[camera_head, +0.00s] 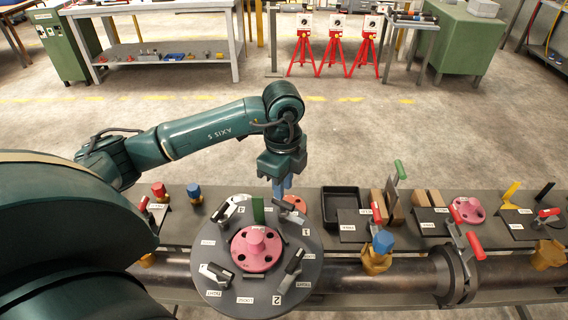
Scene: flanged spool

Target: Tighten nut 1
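A round dark plate (319,262) carries a pink flange (257,261) with a raised hub and bolt holes. Black-and-metal lever pieces sit around the flange. Small labels on the plate read numbers and TIGHT or LOOSE; the label 1 (306,232) is on its right side. A lever piece (292,211) lies at the plate's upper right, near that label; I cannot tell for certain that it is nut 1. My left gripper (283,190) points down above the plate's upper-right edge, near this lever. Its fingers look close together; any grip is unclear. My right gripper is out of view.
A green upright block (258,210) stands behind the flange. A pipe (390,277) runs along the front, with a blue-topped brass valve (378,252) and a red-handled clamp (468,240). A black tray (343,203) and another pink flange (467,210) lie right on the bench.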

